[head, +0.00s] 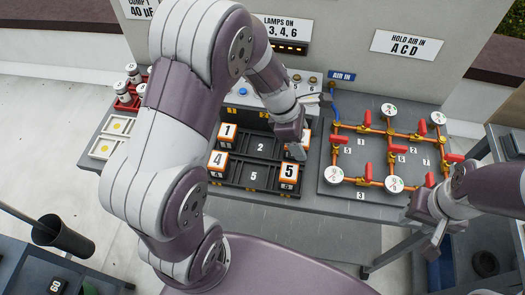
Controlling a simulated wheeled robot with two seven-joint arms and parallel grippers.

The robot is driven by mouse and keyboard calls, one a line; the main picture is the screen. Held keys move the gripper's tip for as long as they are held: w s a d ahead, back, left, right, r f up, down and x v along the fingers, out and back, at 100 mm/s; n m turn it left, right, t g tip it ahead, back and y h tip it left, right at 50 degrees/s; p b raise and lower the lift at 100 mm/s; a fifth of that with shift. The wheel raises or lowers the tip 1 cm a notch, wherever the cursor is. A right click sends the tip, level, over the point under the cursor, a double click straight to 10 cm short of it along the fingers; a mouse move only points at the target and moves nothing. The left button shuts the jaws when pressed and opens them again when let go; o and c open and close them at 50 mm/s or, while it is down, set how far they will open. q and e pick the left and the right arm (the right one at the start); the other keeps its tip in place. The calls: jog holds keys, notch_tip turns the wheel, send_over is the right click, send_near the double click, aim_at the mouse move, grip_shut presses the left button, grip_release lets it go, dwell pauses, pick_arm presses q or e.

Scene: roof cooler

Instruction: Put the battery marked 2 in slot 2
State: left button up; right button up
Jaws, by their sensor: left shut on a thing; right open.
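The black battery rack (258,163) has two rows of slots. Slot 2 (260,148), top middle, and slot 5 (253,177), bottom middle, are empty. Battery 1 (228,132) is top left, battery 4 (217,162) bottom left, and battery 5 (289,172) bottom right. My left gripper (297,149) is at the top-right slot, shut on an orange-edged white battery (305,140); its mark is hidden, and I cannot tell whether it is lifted. My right gripper (434,240) is open and empty, beyond the bench's front edge at the right.
A panel of orange pipes (350,127) with red valves and round gauges stands right of the rack. A red rack of canisters (128,92) and pale trays (105,148) are at the left. My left arm covers much of the bench left of centre.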

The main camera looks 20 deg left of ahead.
pick_arm(q)
jog(key=w, duration=0.1)
jog(key=r, duration=0.1)
jog(key=w, duration=0.1)
jog(key=shift+w+a+r, duration=0.15)
jog(key=shift+w+a, duration=0.15)
jog(key=shift+w, duration=0.05)
jog(key=a+f, duration=0.2)
jog(key=a, duration=0.1)
jog(key=a+f, duration=0.2)
jog(key=a, duration=0.2)
jog(key=a+f+p, duration=0.1)
jog(key=a+f, duration=0.1)
jog(key=a, duration=0.2)
jog(key=shift+w+f, duration=0.1)
jog(key=shift+f, duration=0.2)
jog(key=shift+a+f, duration=0.2)
jog(key=shift+f, duration=1.9)
jog(key=shift+f, duration=0.1)
jog(key=o, duration=1.3)
jog(key=shift+d, duration=0.1)
